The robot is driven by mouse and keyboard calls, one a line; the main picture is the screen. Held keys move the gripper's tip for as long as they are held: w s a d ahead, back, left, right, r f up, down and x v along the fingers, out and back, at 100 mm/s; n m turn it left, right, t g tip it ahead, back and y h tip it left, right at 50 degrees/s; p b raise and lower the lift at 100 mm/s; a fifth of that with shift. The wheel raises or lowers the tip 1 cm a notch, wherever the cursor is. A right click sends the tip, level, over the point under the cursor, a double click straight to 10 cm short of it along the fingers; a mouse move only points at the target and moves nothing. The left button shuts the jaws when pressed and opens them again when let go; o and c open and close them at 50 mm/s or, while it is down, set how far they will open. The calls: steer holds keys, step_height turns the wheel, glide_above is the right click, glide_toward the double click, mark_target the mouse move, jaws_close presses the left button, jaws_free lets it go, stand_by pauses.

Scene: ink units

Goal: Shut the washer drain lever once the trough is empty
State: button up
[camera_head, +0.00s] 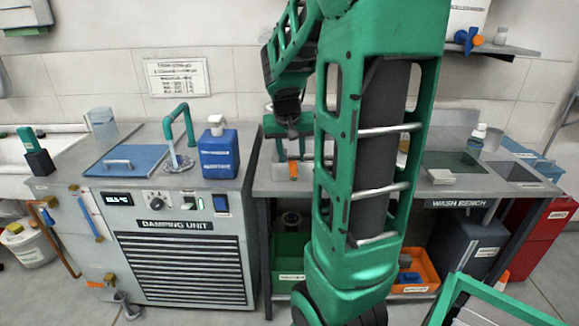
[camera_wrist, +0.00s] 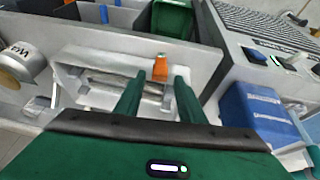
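A pale shallow trough (camera_wrist: 85,75) lies below my gripper in the wrist view, on the left end of the wash bench (camera_head: 265,187). A small orange block-like piece (camera_wrist: 161,67) stands at its far side; it also shows in the head view (camera_head: 293,170). It may be the drain lever's grip, but I cannot tell. A grey bar crosses the trough. I cannot tell whether the trough holds liquid. My gripper (camera_wrist: 159,80) is open, its two green fingers apart with nothing seen held between them.
The damping unit (camera_head: 180,215) stands left, with a blue bottle (camera_head: 217,152), a green tap (camera_head: 180,128) and a blue lid (camera_head: 127,160) on top. Under the bench are a green bin (camera_head: 288,262) and an orange crate (camera_head: 427,268). My arm hides the bench's middle.

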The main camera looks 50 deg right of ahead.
mark_target(293, 162)
steer(key=shift+x, duration=2.6)
steer(key=shift+c, duration=0.6)
steer(key=shift+s, duration=0.1)
jaws_close()
